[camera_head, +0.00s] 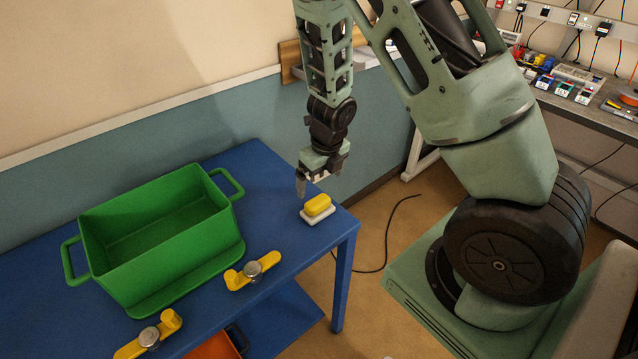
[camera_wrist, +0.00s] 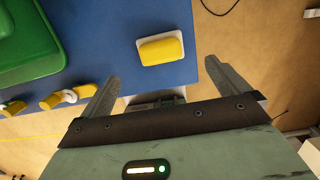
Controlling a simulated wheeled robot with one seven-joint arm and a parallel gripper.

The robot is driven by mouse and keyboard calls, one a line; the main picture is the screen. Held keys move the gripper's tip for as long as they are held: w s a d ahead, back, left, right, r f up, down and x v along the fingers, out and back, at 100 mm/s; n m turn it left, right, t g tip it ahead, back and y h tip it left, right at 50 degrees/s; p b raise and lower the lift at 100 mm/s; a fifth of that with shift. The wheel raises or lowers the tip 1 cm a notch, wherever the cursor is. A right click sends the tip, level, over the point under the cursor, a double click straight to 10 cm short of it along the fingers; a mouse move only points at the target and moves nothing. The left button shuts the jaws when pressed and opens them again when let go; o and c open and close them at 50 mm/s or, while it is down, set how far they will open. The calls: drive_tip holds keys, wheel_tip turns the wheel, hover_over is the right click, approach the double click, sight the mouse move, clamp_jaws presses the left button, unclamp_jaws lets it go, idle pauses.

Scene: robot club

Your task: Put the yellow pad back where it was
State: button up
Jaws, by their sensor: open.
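The yellow pad (camera_head: 318,205) lies on top of a white base (camera_head: 320,217) near the right corner of the blue table (camera_head: 275,216). In the wrist view the yellow pad (camera_wrist: 160,51) lies ahead of my fingers with a white rim around it. My gripper (camera_head: 308,188) is just above and left of the pad, pointing down. In the wrist view my gripper (camera_wrist: 160,85) shows two spread fingers with nothing between them. The gripper is apart from the pad.
A green bin (camera_head: 165,250) with side handles stands on the table left of the pad. Two yellow-handled clamps or knobs (camera_head: 253,271) are at the table's front edge. A workbench (camera_head: 590,108) with electronics stands at the right. Bare table lies between bin and pad.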

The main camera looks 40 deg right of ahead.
drive_tip(key=shift+s+r, duration=0.1)
drive_tip(key=shift+r, duration=0.45)
drive_tip(key=a+r+m+t, duration=0.2)
drive_tip(key=a+r+m, duration=0.8)
drive_tip(key=a+m, duration=0.25)
drive_tip(key=s+a+r+m+g, duration=0.1)
drive_tip(key=s+a+r+m, duration=0.1)
drive_tip(key=s+a+m, duration=0.2)
drive_tip(key=s+a+r+m+g, duration=0.1)
drive_tip(key=s+a+r+m, duration=0.2)
drive_tip(key=s+m, duration=0.3)
drive_tip(key=s+a+r+m+g, duration=0.1)
drive_tip(key=s+a+r+m, duration=0.2)
drive_tip(key=s, duration=0.9)
drive_tip(key=a+m, duration=0.2)
drive_tip(key=m, duration=0.1)
drive_tip(key=shift+s+r+g+y, duration=0.15)
drive_tip(key=shift+s+g+y, duration=0.15)
drive_tip(key=shift+s+g, duration=0.1)
